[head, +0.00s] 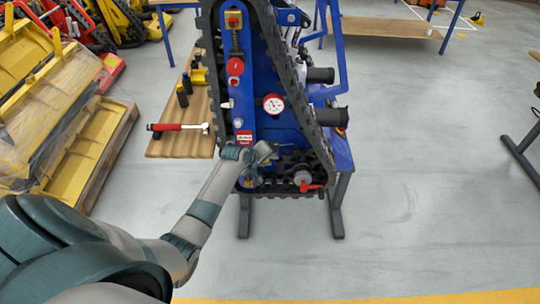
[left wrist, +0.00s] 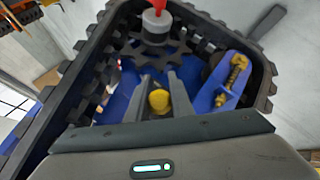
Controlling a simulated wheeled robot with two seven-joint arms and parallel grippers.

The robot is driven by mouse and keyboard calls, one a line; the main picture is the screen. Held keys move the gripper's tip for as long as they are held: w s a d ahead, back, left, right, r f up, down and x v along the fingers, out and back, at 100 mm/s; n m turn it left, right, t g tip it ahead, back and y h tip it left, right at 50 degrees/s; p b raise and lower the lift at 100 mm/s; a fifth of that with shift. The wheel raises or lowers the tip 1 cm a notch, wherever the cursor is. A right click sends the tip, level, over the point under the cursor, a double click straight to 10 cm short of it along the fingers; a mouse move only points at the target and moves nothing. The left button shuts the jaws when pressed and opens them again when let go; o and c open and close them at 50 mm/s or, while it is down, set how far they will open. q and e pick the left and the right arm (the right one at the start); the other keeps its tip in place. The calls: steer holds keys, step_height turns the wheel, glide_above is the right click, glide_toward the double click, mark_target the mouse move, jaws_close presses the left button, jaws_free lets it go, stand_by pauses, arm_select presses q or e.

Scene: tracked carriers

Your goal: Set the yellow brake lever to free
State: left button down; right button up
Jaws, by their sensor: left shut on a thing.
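The tracked carrier (head: 285,128) stands on end on a blue stand, its blue body framed by a black track. In the left wrist view, the yellow brake lever shows as a yellow knob (left wrist: 160,102) between the two grey fingers of my left gripper (left wrist: 161,92). The gripper is shut on it. The fingers hide the sides of the lever, and its lower part is not visible. In the head view my left gripper (head: 252,176) is at the lower end of the carrier, and its hand covers the lever. My right gripper is in neither view.
A red-handled knob (head: 303,180) sits beside my gripper; a brass spring part (left wrist: 234,76) is on its other side. A red-rimmed gauge (head: 273,104) is above. A red-handled hammer (head: 180,127) lies on the wooden board at left.

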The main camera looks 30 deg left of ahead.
arm_select(q)
steer(key=shift+r+g+h+p, duration=0.35)
steer(key=shift+g+p, duration=0.15)
steer(key=shift+p, duration=0.5)
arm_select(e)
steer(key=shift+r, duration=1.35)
arm_select(q)
steer(key=c, duration=1.6)
jaws_free()
steer(key=shift+f, duration=0.1)
steer(key=shift+o, duration=0.2)
